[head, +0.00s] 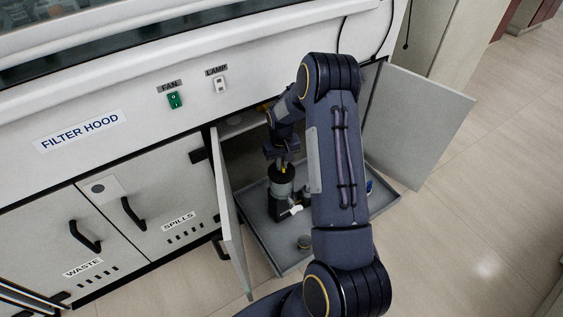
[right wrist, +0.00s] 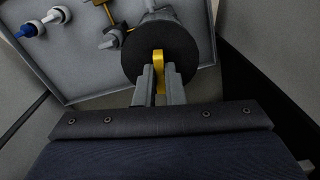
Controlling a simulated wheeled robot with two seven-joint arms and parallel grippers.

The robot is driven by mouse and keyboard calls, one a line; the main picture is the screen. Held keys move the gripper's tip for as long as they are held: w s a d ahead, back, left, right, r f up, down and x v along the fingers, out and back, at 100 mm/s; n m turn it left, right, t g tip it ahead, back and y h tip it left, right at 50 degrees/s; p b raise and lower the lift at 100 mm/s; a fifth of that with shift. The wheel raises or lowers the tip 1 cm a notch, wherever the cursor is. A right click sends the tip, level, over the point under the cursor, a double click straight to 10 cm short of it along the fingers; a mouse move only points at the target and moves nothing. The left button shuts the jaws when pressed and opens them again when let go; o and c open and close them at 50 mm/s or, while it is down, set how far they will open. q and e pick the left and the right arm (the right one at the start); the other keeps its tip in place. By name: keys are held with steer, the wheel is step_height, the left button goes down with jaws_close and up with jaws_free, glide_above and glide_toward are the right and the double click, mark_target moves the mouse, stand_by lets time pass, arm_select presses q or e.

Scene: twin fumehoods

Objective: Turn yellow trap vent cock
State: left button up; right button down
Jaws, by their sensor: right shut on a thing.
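The yellow vent cock (right wrist: 158,66) shows in the right wrist view on top of the trap's round black lid (right wrist: 185,45). My right gripper (right wrist: 160,82) is shut on the yellow cock, with one grey finger on each side of it. In the head view the trap (head: 281,186) stands upright on a grey pull-out tray (head: 258,238) in the open cabinet. My right gripper (head: 283,158) points down onto the trap's top there, and the yellow cock is mostly hidden by the fingers. My left gripper is not in view.
A white-handled valve (head: 291,211) sits beside the trap. Open cabinet doors stand left (head: 231,220) and right (head: 420,122) of the tray. The hood front (head: 130,95) overhangs the cabinet.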

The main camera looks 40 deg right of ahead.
steer(key=shift+n, duration=0.6)
steer(key=c, duration=1.5)
jaws_free()
step_height(320, 180, up, 7)
steer(key=shift+f+p, duration=0.1)
steer(key=shift+p, duration=0.95)
steer(key=shift+r, duration=0.5)
